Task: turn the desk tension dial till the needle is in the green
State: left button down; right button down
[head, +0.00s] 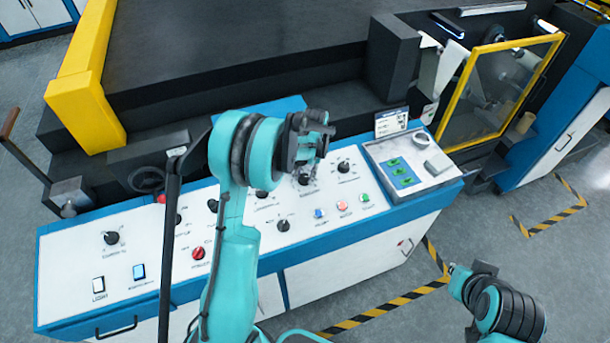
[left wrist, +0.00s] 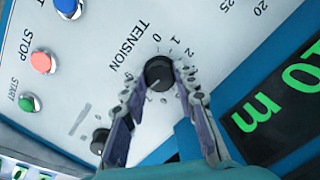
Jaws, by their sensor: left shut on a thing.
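The tension dial (left wrist: 159,73) is a black round knob on the white panel. In the left wrist view it sits between my left gripper's fingertips (left wrist: 160,84), next to the printed word TENSION and a scale of small numbers. My left gripper is shut on it. In the head view my left gripper (head: 312,140) is over the desk, with a black knob (head: 305,179) just below it. The gauge needle and its green zone cannot be made out. Part of my right arm shows at the lower right, its gripper (head: 468,270) unclear.
The white control desk (head: 70,240) carries several other knobs, a red knob (head: 198,253) and coloured buttons (head: 343,206). In the left wrist view a second black knob (left wrist: 99,140) and a green-lit display (left wrist: 275,105) lie close to the gripper. A yellow-framed door (head: 500,90) stands behind at the right.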

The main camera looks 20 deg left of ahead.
aim_at(305, 178)
pick_arm(q)
jog(key=n+b, duration=0.2)
jog(key=n, duration=0.2)
jog(key=shift+f, duration=0.1)
jog(key=shift+n+h+b, duration=0.4)
jog(key=shift+n+b, duration=0.15)
jog(key=shift+n, duration=1.45)
jog(key=c, duration=1.2)
grip_release()
jog(key=r, duration=1.2)
jog(key=shift+s+d+r, duration=0.1)
jog(key=shift+s, duration=0.15)
